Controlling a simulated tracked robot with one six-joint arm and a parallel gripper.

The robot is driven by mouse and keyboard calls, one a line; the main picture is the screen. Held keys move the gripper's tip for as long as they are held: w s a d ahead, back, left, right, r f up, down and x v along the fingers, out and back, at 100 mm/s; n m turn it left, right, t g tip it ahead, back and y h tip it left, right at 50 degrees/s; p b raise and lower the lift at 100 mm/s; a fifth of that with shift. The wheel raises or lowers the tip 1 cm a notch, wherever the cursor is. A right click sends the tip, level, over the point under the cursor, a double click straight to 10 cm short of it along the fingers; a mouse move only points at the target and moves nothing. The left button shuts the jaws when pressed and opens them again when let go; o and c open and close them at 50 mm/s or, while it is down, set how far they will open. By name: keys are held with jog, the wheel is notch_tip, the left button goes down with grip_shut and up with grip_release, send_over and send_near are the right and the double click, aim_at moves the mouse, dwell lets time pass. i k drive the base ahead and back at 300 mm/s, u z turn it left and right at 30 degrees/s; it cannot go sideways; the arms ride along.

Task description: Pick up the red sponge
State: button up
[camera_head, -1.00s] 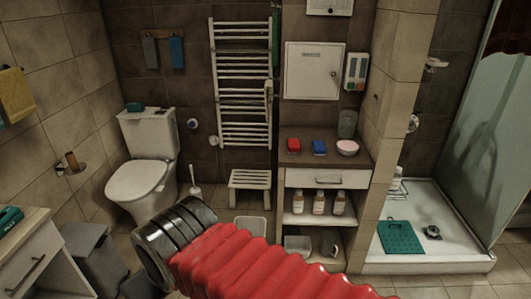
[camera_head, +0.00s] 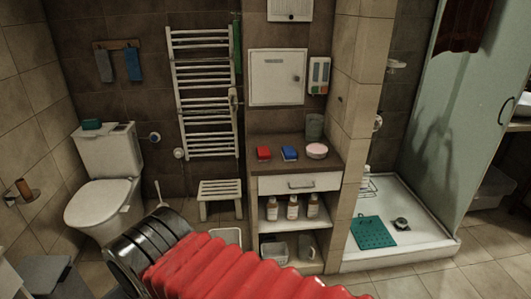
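The red sponge (camera_head: 263,153) lies on the brown top of the shelf unit (camera_head: 290,141), at its left end. A blue sponge (camera_head: 289,153) lies just right of it, and a pink-and-white bowl (camera_head: 317,151) stands further right. My arm, in a red ribbed sleeve with a dark ringed section, crosses the lower middle of the view, well in front of the shelf unit. My gripper's fingers do not show. Nothing covers the red sponge.
A glass (camera_head: 314,126) stands at the back of the shelf top. Bottles (camera_head: 292,208) stand on the shelf below the drawer (camera_head: 300,184). A white stool (camera_head: 220,198) and toilet (camera_head: 103,185) are to the left. A shower tray (camera_head: 425,232) with a teal mat (camera_head: 372,232) is right.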

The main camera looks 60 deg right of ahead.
aim_at(263, 153)
jog(key=z, duration=0.2)
jog(key=i, duration=0.85)
jog(key=z, duration=0.9)
jog(key=i, duration=1.2)
jog(key=z, duration=0.3)
jog(key=k, duration=0.9)
jog(key=z, duration=0.2)
jog(key=i, duration=0.25)
jog(key=u, duration=0.05)
